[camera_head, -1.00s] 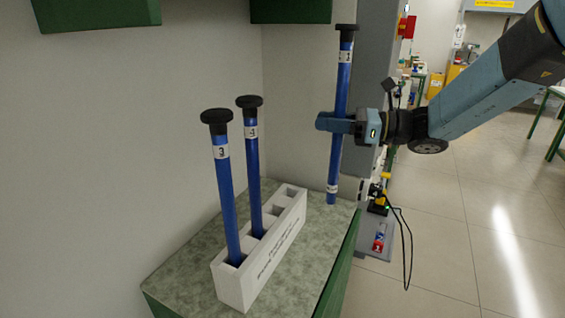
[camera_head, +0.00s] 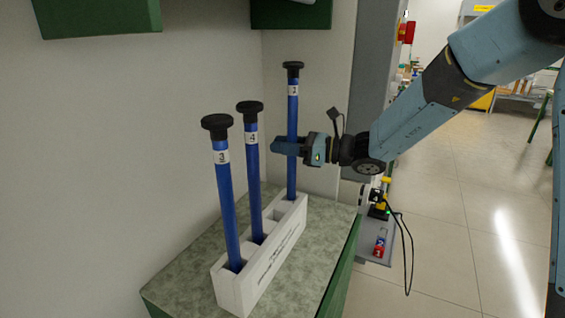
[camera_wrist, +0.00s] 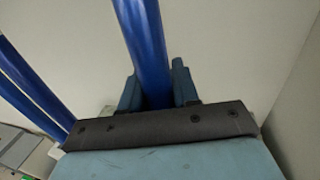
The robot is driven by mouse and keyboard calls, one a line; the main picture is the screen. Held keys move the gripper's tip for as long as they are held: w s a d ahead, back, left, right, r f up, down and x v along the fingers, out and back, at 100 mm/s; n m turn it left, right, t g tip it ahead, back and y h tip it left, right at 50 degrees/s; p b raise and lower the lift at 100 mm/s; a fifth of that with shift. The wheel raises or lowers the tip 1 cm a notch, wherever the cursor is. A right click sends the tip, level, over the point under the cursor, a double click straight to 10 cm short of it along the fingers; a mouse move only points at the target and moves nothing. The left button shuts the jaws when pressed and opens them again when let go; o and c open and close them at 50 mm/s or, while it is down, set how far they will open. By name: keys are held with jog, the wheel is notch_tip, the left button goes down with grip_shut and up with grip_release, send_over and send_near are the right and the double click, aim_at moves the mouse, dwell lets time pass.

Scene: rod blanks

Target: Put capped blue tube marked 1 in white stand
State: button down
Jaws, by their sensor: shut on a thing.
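A blue tube with a black cap (camera_head: 292,100) stands upright in the head view, its lower end at the far end of the white stand (camera_head: 262,268). The label near its cap is too small to read surely. My gripper (camera_head: 284,147) is shut around the tube at mid-height. In the wrist view the held tube (camera_wrist: 146,45) runs up between the two fingers (camera_wrist: 155,88). The tube's lowest part is hidden by the stand, so I cannot tell how deep it sits.
Capped blue tubes marked 3 (camera_head: 227,205) and 4 (camera_head: 253,180) stand in the near and middle part of the stand. The stand is on a green-grey counter (camera_head: 190,268) against the wall. Green boxes (camera_head: 95,15) hang above. The counter right of the stand is clear.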

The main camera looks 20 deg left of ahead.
jog(key=f, duration=0.5)
jog(key=shift+a, duration=0.2)
jog(key=c, duration=0.8)
grip_release()
jog(key=d, duration=0.4)
jog(key=w+d, duration=0.1)
jog(key=d, duration=0.7)
jog(key=shift+w, duration=0.3)
jog(key=shift+r, duration=0.1)
